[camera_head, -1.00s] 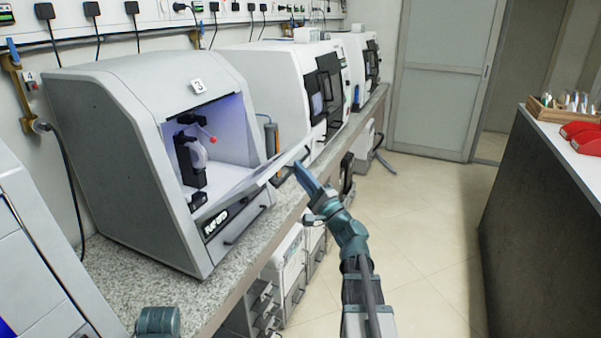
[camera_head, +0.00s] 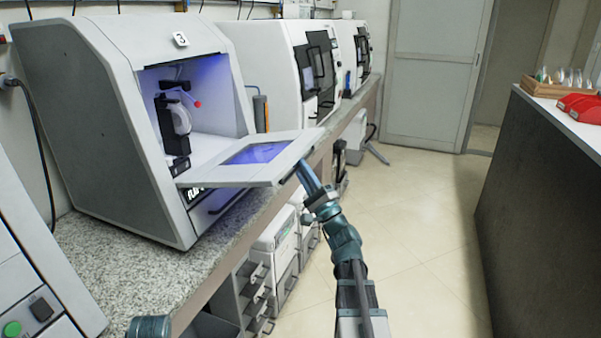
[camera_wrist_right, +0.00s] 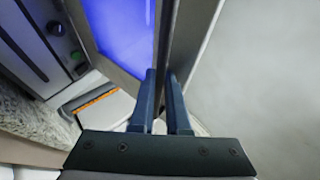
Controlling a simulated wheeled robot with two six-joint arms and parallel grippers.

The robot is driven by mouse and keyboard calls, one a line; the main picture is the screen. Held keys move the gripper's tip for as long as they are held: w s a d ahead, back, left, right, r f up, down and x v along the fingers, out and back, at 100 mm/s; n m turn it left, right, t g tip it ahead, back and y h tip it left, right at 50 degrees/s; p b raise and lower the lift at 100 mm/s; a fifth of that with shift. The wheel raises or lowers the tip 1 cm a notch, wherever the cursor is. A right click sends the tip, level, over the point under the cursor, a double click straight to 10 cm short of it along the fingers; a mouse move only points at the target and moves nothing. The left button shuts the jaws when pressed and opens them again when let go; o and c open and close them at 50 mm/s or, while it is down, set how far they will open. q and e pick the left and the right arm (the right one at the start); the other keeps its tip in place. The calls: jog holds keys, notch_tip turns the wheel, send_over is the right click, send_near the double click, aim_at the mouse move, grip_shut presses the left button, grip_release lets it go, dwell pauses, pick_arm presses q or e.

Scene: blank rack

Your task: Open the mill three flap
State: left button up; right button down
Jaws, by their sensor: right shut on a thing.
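Mill three (camera_head: 100,110) is the white machine with the "3" label on the counter at left. Its flap (camera_head: 295,152) is folded down and out, lying close to level with its window facing up. The lit chamber behind it is exposed. My right gripper (camera_head: 304,168) is at the flap's outer edge. In the right wrist view, its blue fingers (camera_wrist_right: 164,88) are on either side of a dark bar (camera_wrist_right: 172,45) along that edge, beside the blue-lit window. Whether this bar is a handle is hard to tell. My left gripper is out of view.
More white mills (camera_head: 285,70) stand farther along the speckled counter (camera_head: 110,260). Drawers and bins (camera_head: 275,245) sit below it. The floor (camera_head: 420,220) is clear up to a dark bench (camera_head: 535,200) at right.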

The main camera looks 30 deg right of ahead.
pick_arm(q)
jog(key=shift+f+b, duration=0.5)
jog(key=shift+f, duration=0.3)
pick_arm(e)
jog(key=shift+w+a+f, duration=0.2)
jog(key=shift+w+f, duration=0.05)
jog(key=shift+f, duration=0.3)
jog(key=c, duration=0.9)
grip_release()
jog(key=shift+w+a, duration=0.1)
jog(key=shift+w, duration=0.1)
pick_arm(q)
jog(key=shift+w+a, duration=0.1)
pick_arm(e)
jog(key=shift+s, duration=0.1)
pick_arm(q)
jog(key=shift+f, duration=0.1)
pick_arm(e)
jog(key=shift+f, duration=0.1)
pick_arm(q)
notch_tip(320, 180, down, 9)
jog(key=b, duration=0.8)
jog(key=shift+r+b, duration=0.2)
jog(key=shift+b, duration=0.15)
pick_arm(e)
jog(key=v, duration=1.3)
jog(key=shift+s+f, duration=0.25)
jog(key=shift+f, duration=0.1)
